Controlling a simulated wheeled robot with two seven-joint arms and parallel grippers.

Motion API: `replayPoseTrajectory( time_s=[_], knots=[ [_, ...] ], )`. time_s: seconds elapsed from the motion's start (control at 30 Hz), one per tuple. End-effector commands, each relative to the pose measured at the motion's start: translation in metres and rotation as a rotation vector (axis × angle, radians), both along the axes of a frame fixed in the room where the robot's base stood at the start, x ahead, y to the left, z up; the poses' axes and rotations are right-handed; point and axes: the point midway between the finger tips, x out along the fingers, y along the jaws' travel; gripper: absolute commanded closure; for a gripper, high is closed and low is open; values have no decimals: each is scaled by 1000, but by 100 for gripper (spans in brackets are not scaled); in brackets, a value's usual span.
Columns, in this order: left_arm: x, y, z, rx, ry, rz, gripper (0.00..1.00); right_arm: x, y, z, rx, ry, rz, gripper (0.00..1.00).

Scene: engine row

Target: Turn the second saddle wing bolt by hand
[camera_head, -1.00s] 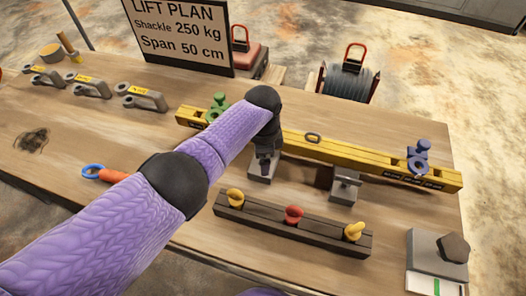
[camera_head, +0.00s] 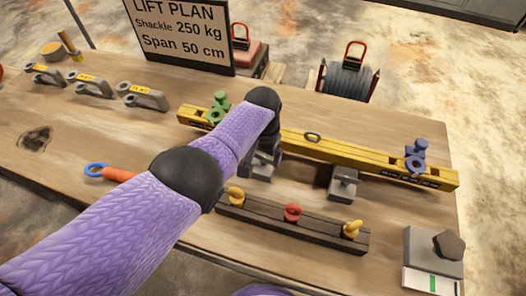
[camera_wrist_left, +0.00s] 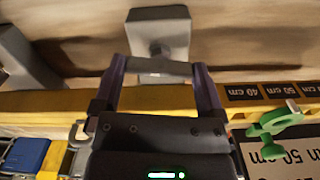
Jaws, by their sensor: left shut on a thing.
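Two grey saddles with wing bolts stand at the near side of the yellow beam (camera_head: 310,146). My left gripper (camera_wrist_left: 160,78) reaches down over the left saddle (camera_wrist_left: 158,28) of the two. Its fingers are shut on the wing bolt (camera_wrist_left: 160,67), whose bar spans between them in the left wrist view. In the head view my forearm and hand hide most of this saddle. The right saddle (camera_head: 343,184), with its own wing bolt, stands free; it shows at the left in the wrist view (camera_wrist_left: 25,65). My right gripper is out of view.
A dark rail (camera_head: 265,222) with yellow and red eye bolts lies in front. A green shackle (camera_head: 216,108) and a blue shackle (camera_head: 416,155) sit on the beam. Grey shackles (camera_head: 92,86) lie at left. A lift plan sign (camera_head: 183,38) stands behind.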

Motion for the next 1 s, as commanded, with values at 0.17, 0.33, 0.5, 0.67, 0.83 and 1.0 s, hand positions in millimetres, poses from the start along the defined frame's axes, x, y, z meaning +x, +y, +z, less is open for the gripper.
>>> replayPoseTrajectory(
  time_s=[0.17, 0.33, 0.5, 0.67, 0.83, 1.0],
  knots=[
    [-3, 0, -3, 2, 10, 164, 68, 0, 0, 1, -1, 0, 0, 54],
    [-3, 0, -3, 2, 9, 324, 68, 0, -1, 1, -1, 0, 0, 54],
    [-3, 1, -3, 3, 10, 486, 68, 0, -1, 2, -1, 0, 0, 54],
    [-3, 0, -3, 3, 9, 639, 68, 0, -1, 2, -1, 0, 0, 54],
    [-3, 0, -3, 3, 9, 799, 68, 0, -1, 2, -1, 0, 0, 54],
    [-3, 0, -3, 4, 8, 961, 68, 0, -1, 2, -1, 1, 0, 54]
  ],
)
